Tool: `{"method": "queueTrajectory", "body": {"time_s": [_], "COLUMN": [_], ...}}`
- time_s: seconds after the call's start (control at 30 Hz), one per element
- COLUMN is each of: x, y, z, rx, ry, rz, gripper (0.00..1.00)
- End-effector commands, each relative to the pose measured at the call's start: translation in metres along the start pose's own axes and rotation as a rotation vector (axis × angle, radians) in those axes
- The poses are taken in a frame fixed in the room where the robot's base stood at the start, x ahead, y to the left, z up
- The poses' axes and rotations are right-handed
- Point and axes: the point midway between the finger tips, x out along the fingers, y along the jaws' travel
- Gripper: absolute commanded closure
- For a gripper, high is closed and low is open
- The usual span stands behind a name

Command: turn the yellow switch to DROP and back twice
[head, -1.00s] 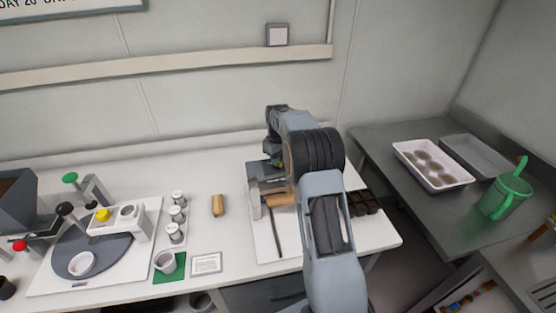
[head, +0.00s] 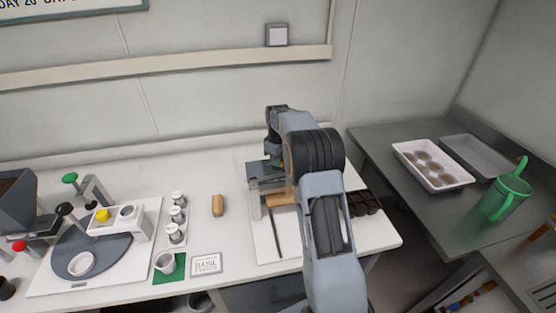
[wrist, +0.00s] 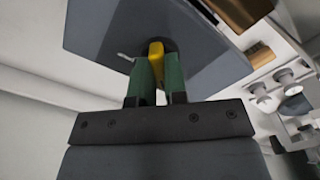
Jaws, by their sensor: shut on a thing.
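The yellow switch (wrist: 156,48) shows in the wrist view as a small yellow lever on a dark grey box face (wrist: 215,55). My gripper (wrist: 157,70) has its two green fingers closed on the lever, one on each side. In the head view my gripper (head: 276,160) is at the grey device at the back of the right-hand board, largely behind my own arm. The switch is hidden there, and I cannot read any DROP mark or the switch's setting.
A wooden block (head: 218,205) and several small jars (head: 177,215) stand left of the board. Further left is a station with a yellow knob (head: 103,215) and a white cup (head: 81,263). A steel bench (head: 400,142) at right holds a white tray (head: 456,183) and a green can (head: 505,197).

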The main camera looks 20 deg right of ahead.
Motion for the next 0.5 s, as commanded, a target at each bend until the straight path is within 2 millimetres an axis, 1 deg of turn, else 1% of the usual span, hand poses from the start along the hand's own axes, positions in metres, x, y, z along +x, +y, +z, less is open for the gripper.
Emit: {"method": "queueTrajectory", "body": {"time_s": [0.1,0.13,0.37,0.5], "x": [-0.0017,-0.0017,-0.0008,-0.0005], "y": [0.0004,0.0004,0.0002,0.0002], "z": [-0.0007,-0.0007,-0.0004,-0.0002], "rx": [-0.003,-0.003,-0.001,-0.001], "ry": [0.002,0.002,0.001,0.001], "rz": [0.003,0.003,0.002,0.001], "gripper": [1.00,0.84,0.62,0.61]}}
